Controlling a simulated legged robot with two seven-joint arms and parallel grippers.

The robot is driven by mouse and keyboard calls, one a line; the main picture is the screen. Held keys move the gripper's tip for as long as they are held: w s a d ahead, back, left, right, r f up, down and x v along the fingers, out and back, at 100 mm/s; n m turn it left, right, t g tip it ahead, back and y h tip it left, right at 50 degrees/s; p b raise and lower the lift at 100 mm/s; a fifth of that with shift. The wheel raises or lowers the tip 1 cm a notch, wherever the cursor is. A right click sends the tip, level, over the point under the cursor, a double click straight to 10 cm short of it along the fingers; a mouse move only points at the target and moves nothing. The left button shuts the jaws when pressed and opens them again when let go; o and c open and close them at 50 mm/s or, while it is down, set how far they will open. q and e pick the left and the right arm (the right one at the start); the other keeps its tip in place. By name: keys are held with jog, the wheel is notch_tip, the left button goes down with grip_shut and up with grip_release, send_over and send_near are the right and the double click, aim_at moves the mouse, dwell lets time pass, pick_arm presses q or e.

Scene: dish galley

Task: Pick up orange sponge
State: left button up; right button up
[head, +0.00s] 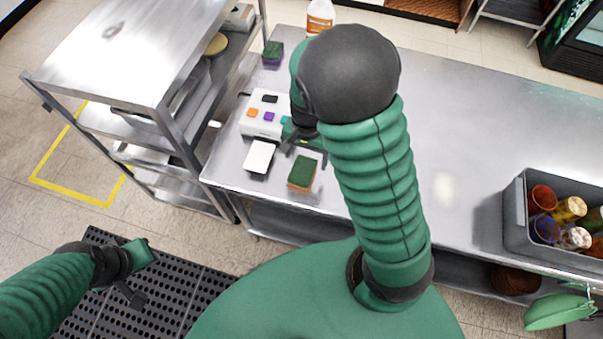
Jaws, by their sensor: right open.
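The orange sponge (302,173) lies on the steel table near its front edge, with a dark green top and an orange side showing. My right gripper (305,151) is open, just behind and above the sponge in the picture. Its dark fingers are spread and nothing shows between them. My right arm covers part of the gripper, and I cannot tell its exact height above the sponge. My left gripper (138,277) hangs at the lower left over the black floor mat, far from the sponge. I cannot tell how far its fingers are apart.
A white device with coloured squares (258,124) and a white pad (259,156) sit left of the sponge. A green-topped purple sponge (273,53) and a bottle (320,16) stand farther back. A steel shelf cart (130,60) stands left. A grey bin (513,215) holds several cups at right.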

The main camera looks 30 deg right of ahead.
aim_at(305, 166)
jog(key=f, duration=0.5)
jog(key=shift+w+d+f, duration=0.1)
jog(key=shift+w+f, duration=0.2)
jog(key=shift+d+f, duration=0.1)
jog(key=shift+f, duration=0.35)
jog(key=shift+w+a, duration=0.1)
jog(key=shift+a, duration=0.1)
jog(key=shift+c, duration=0.5)
jog(key=shift+a+r, duration=0.1)
jog(key=shift+a, duration=0.05)
jog(key=c, duration=1)
jog(key=shift+d, duration=0.2)
jog(key=c, duration=0.3)
jog(key=shift+r, duration=0.1)
